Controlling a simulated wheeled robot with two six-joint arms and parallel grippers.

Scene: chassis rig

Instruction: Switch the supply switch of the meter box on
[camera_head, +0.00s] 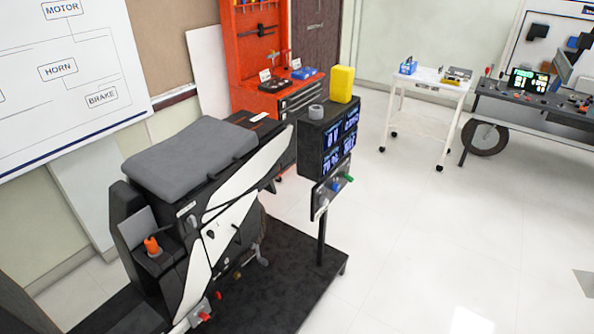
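The meter box (312,148) is a black box on a thin dark post, right of the scooter-like chassis. Its right-facing side carries several lit displays (341,138) with blue-white digits, too small to read surely. A small panel (321,196) hangs below it with a grey, a blue and a green lever or knob. I cannot tell which of these, if any, is the supply switch, nor its position. A yellow block (342,84) and a grey ring-shaped roll (315,112) sit on top of the box. Neither of my grippers is in view.
The chassis with a grey seat (190,155) stands on a black platform (290,285), which also bears the post. An orange tool cabinet (250,60) stands behind. A white cart (430,82) and a dark bench (535,105) are at back right. The floor at right is clear.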

